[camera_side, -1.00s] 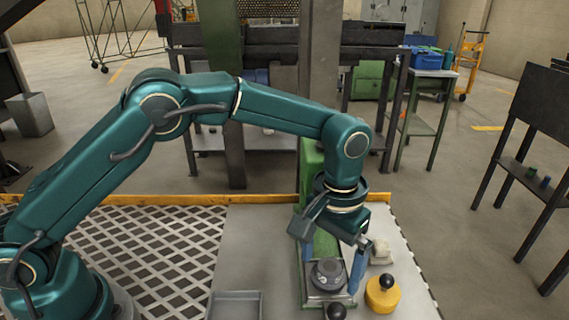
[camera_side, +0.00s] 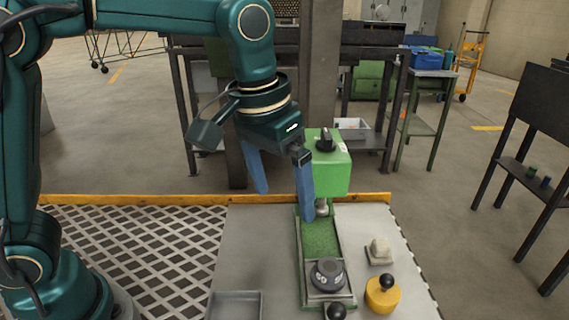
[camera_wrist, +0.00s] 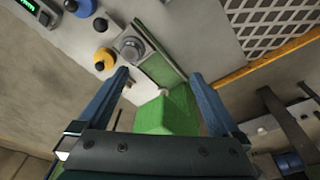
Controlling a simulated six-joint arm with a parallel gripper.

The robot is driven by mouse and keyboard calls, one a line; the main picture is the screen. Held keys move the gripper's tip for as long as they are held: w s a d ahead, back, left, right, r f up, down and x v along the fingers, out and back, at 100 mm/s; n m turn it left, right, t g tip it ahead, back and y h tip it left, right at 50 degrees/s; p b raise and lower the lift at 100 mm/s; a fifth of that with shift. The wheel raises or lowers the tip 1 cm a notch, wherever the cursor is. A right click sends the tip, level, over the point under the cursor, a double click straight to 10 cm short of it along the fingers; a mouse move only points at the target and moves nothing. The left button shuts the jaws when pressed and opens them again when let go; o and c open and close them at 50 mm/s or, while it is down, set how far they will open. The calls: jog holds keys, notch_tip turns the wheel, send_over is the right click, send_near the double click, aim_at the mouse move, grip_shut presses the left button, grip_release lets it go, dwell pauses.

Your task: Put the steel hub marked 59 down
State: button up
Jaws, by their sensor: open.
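The steel hub marked 59 (camera_side: 328,274) is a dark grey round part with its number on the side. It sits upright at the near end of the green machine's bed (camera_side: 319,238). In the wrist view the hub (camera_wrist: 131,48) lies beyond my fingers, toward the top. My gripper (camera_side: 280,203) is open and empty, its two blue fingers wide apart. It is raised well above the bench, left of the machine's green head (camera_side: 330,172) and apart from the hub. The wrist view also shows my gripper (camera_wrist: 160,80) with nothing between its fingertips.
A yellow round base with a black knob (camera_side: 382,294) stands right of the hub, and a pale knobbed block (camera_side: 379,251) behind it. A black ball knob (camera_side: 336,311) is at the front. A grey tray (camera_side: 235,305) lies left. The bench between tray and machine is clear.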

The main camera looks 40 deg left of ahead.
jog(key=s+a+f+t, duration=0.1)
jog(key=s+a+t, duration=0.2)
jog(key=s+a, duration=0.5)
jog(key=s, duration=0.4)
jog(key=shift+t+y, duration=0.3)
jog(key=shift+s+f, duration=0.15)
jog(key=shift+s, duration=0.05)
jog(key=shift+c, duration=1.1)
jog(key=shift+a, duration=0.1)
jog(key=shift+s+f, duration=0.1)
jog(key=shift+s, duration=0.05)
